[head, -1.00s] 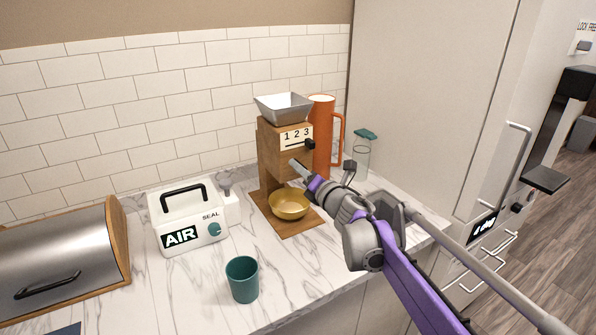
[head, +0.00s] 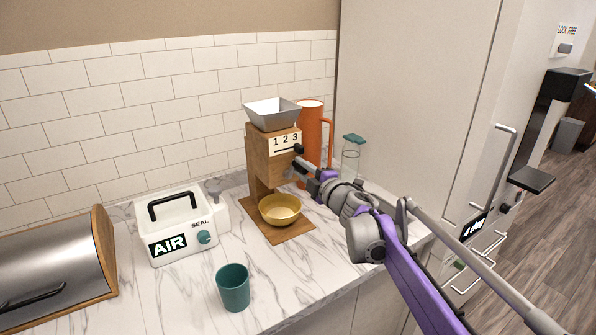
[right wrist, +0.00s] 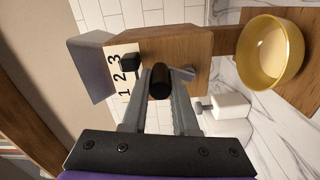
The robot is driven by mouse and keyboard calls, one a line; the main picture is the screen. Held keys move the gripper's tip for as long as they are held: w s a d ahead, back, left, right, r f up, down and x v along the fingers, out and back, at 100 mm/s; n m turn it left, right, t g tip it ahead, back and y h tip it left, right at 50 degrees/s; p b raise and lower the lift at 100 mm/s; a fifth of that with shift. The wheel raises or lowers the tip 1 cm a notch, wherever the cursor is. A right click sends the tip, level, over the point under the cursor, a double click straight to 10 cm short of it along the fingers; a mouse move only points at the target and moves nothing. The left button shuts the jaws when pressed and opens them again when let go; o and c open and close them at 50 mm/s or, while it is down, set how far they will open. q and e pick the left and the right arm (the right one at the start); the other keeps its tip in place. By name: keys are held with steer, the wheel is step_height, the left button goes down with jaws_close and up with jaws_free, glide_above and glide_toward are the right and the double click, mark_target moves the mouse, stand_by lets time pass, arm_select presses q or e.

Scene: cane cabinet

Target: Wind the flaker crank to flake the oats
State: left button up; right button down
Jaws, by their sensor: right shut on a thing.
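The flaker is a wooden mill (head: 262,160) with a grey metal hopper (head: 271,114) on top and a 1-2-3 scale on its front. A black knob (right wrist: 130,62) sits by the 3. My right gripper (head: 293,168) is at the flaker's front, just below the scale. In the right wrist view its fingers are shut on the dark crank handle (right wrist: 160,82). The crank's metal arm is mostly hidden. A gold bowl (head: 279,209) stands on the flaker's wooden base; whether it holds flakes I cannot tell. My left gripper is not in view.
An orange jug (head: 312,125) stands close behind the flaker, with a green-lidded glass jar (head: 351,152) to its right. A white AIR SEAL box (head: 178,230), a teal cup (head: 233,287) and a bread bin (head: 55,265) are left. Counter between cup and flaker is clear.

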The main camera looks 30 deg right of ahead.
steer(key=m, duration=0.2)
steer(key=d+m, duration=0.1)
steer(key=shift+d+f+m+b, duration=0.1)
steer(key=shift+f+m+b, duration=0.25)
steer(key=shift+m, duration=0.05)
steer(key=shift+d+f+m+b, duration=0.2)
steer(key=shift+d+f+m, duration=0.05)
steer(key=shift+m, duration=0.65)
steer(key=shift+d+f+m+b, duration=0.15)
steer(key=shift+d+f+m, duration=0.05)
steer(key=shift+m, duration=0.7)
steer(key=c, duration=0.7)
jaws_free()
steer(key=s, duration=0.7)
steer(key=s+d, duration=0.1)
steer(key=s, duration=0.2)
steer(key=shift+s, duration=0.35)
